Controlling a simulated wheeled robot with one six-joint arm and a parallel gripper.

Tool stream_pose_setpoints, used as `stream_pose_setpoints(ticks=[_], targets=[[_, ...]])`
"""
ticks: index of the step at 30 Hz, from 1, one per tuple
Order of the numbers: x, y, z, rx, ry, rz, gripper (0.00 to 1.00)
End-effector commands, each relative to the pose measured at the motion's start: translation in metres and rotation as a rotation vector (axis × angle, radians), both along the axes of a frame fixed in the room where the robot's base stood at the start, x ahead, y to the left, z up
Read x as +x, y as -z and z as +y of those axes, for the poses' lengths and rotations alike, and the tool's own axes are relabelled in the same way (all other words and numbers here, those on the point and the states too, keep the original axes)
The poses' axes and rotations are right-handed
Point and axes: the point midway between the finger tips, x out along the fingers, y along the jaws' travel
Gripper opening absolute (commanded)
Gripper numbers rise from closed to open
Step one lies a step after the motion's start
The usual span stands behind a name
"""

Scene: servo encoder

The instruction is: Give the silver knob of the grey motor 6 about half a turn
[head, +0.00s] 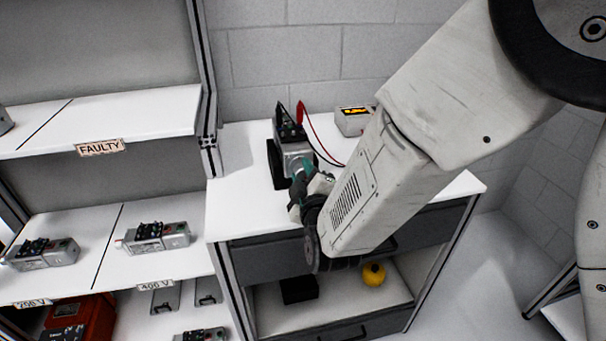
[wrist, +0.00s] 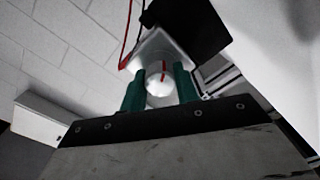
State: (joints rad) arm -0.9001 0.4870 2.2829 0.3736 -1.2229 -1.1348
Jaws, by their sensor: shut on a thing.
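The grey motor (head: 296,155) stands on the white top of the bench, in a black holder. In the wrist view its pale end face (wrist: 150,50) shows behind the silver knob (wrist: 157,88), a round light piece with a red mark on it. My gripper (head: 303,180) is at the motor's near end. Its two green fingers (wrist: 160,90) sit on either side of the knob and are shut on it. In the head view the knob is hidden by my gripper. I cannot read a number on the motor.
Red and black leads (head: 318,140) run from the motor's top across the bench top (head: 235,190). A device with a yellow display (head: 354,120) stands behind. Shelves with other motors (head: 155,237) are at left. A yellow ball (head: 373,274) lies on the shelf below.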

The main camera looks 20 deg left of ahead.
Motion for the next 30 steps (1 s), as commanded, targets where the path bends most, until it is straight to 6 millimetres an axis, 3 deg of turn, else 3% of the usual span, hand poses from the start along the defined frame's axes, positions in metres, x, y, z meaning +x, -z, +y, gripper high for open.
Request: stream_pose_setpoints(ticks=[20,21,23,30], targets=[[-0.0003,0.0007,-0.0002,-0.058,0.000,-0.033,0.08],[-0.0003,0.0007,-0.0002,-0.057,0.000,-0.033,0.36],[-0.0002,0.0007,-0.0002,-0.057,0.000,-0.033,0.52],[-0.0002,0.0004,-0.0001,-0.057,-0.001,-0.034,0.52]])
